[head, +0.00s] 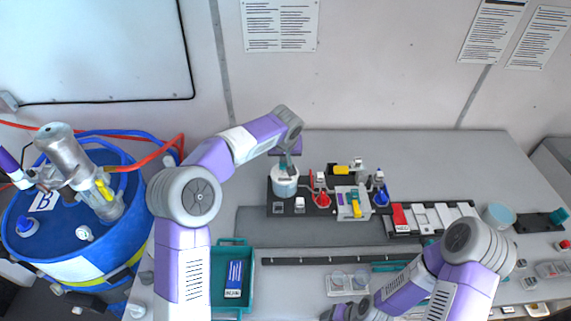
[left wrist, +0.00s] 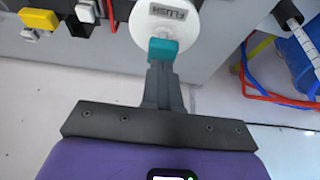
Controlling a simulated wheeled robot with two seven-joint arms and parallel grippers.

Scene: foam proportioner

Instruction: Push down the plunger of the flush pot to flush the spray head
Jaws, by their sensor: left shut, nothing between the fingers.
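The flush pot (head: 285,188) is a white cylinder at the left end of a dark base on the bench. In the left wrist view its white round top (left wrist: 141,28) carries the word FLUSH. My left gripper (head: 285,162) is above the pot, pointing down, its fingers together and empty. In the left wrist view the teal fingertips (left wrist: 163,48) overlap the edge of the white top; I cannot tell whether they touch it. The plunger is not clearly distinguishable from the top. My right gripper is at the bottom of the head view, partly cut off, fingers unclear.
Right of the pot stand a red-topped fitting (head: 322,198), a grey block with a yellow lever (head: 356,205) and a blue fitting (head: 381,192). A teal tray (head: 247,252) lies in front. A blue drum (head: 75,245) with hoses stands at the left.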

